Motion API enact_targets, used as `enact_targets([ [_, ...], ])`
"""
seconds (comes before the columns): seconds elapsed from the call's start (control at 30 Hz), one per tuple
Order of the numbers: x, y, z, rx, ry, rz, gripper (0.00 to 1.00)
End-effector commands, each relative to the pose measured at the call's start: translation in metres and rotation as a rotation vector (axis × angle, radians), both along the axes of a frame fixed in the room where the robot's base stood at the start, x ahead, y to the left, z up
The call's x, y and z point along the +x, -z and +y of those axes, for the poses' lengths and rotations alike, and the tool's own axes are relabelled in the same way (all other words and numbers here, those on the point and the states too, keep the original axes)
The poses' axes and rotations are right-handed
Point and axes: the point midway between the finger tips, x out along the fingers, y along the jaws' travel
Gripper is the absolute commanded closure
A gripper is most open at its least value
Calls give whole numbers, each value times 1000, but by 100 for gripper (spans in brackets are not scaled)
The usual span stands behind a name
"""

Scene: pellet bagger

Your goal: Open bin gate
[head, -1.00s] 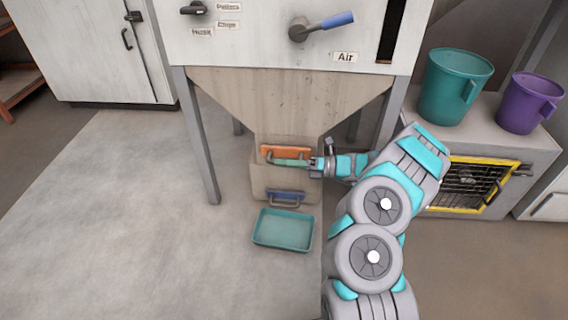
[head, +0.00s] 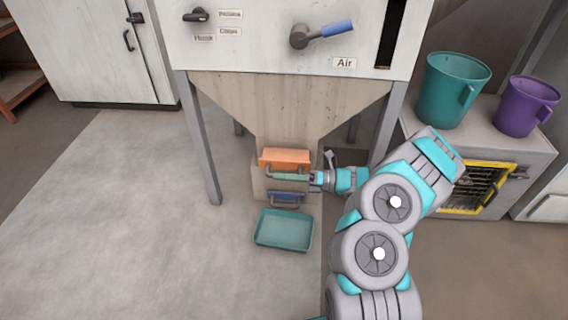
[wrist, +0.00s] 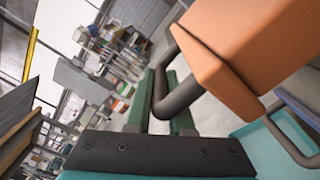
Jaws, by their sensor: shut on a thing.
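The orange bin gate (head: 285,159) sticks out toward me from the bottom of the grey hopper (head: 290,115). In the wrist view the orange gate (wrist: 255,45) fills the upper right, with a dark bar handle (wrist: 180,97) on its front. My gripper (head: 290,177) reaches in from the right, just below the orange face. Its green fingers lie on either side of the handle and are shut on it. How far the gate's rear part lies inside the hopper is hidden.
A blue-fronted piece with a handle (head: 286,195) sits just below the gate. A teal tray (head: 283,242) lies on the floor under it. Hopper legs (head: 203,150) stand at the sides. Teal (head: 450,90) and purple (head: 527,102) buckets stand at right. Floor at left is clear.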

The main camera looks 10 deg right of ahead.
Motion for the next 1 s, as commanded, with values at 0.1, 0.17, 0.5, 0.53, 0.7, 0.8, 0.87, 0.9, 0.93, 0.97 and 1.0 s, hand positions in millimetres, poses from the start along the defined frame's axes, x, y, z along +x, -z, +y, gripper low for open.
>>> enact_targets([
  [0.1,-21,-2,6,0,0,5,100],
  [0.17,-28,-2,8,-1,-1,4,100],
  [0.5,-37,1,12,-3,-3,0,100],
  [0.53,-37,1,12,-3,-3,0,100],
  [0.7,-36,1,12,-3,-2,0,69],
  [0.8,-36,1,12,-3,-2,0,58],
  [0.87,-36,1,12,-2,-2,0,51],
  [0.9,-36,0,12,-2,-2,0,50],
  [0.93,-36,0,12,-1,-2,-1,50],
  [0.97,-36,0,12,-2,-2,-2,50],
  [1.0,-36,0,12,-1,-2,-1,50],
])
